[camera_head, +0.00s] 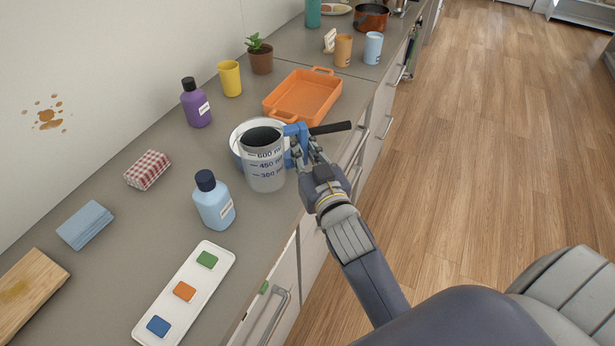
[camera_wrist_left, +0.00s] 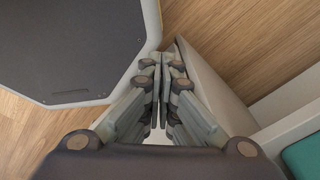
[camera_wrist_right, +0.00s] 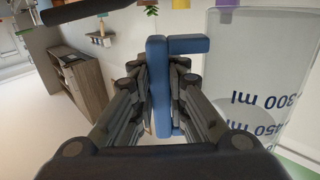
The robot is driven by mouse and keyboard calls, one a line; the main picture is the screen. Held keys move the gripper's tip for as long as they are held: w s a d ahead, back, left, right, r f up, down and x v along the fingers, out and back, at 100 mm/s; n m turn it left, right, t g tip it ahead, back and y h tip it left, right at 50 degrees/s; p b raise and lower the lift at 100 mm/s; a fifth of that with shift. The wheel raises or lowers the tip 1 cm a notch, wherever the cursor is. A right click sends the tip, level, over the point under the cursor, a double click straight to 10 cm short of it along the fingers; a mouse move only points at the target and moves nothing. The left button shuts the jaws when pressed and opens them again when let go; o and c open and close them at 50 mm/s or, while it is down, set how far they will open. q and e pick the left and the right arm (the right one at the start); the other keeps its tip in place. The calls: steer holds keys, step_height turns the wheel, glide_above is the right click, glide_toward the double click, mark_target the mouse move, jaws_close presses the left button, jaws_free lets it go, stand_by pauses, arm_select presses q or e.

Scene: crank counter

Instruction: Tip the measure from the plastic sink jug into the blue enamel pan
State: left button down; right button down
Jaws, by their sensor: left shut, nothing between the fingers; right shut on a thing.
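The plastic jug (camera_head: 264,166), clear grey with blue millilitre marks, is held close to upright. My right gripper (camera_head: 306,150) is shut on its blue handle (camera_head: 292,139). The jug and its blue handle also show in the right wrist view, with the jug (camera_wrist_right: 258,70) at the right. The pan (camera_head: 236,136) is mostly hidden behind the jug; its pale rim shows at the left and its dark handle (camera_head: 331,128) points right. I cannot tell whether the jug overlaps the pan or what it contains. My left gripper (camera_wrist_left: 160,85) is shut and empty.
An orange baking dish (camera_head: 303,97) stands just behind the pan. A light blue bottle (camera_head: 213,202) is close to the jug's left. A purple bottle (camera_head: 196,104), a checked cloth (camera_head: 147,170) and a white tray (camera_head: 190,292) with coloured blocks are also on the counter.

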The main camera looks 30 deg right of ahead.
steer(key=shift+m+h, duration=0.4)
steer(key=shift+h, duration=0.3)
steer(key=w+r, duration=0.1)
steer(key=w+d+r, duration=0.1)
steer(key=w, duration=0.1)
steer(key=w+d+r, duration=0.1)
steer(key=w, duration=0.1)
steer(key=shift+d, duration=0.15)
steer(key=shift+s+g+p, duration=0.1)
steer(key=shift+g+p, duration=0.4)
steer(key=shift+p, duration=0.6)
steer(key=shift+s+f+g+p, duration=0.1)
steer(key=shift+s+g+p, duration=0.15)
steer(key=shift+p, duration=0.5)
steer(key=shift+s+f+g+p, duration=0.15)
steer(key=shift+f+g+p, duration=0.3)
steer(key=shift+p, duration=0.35)
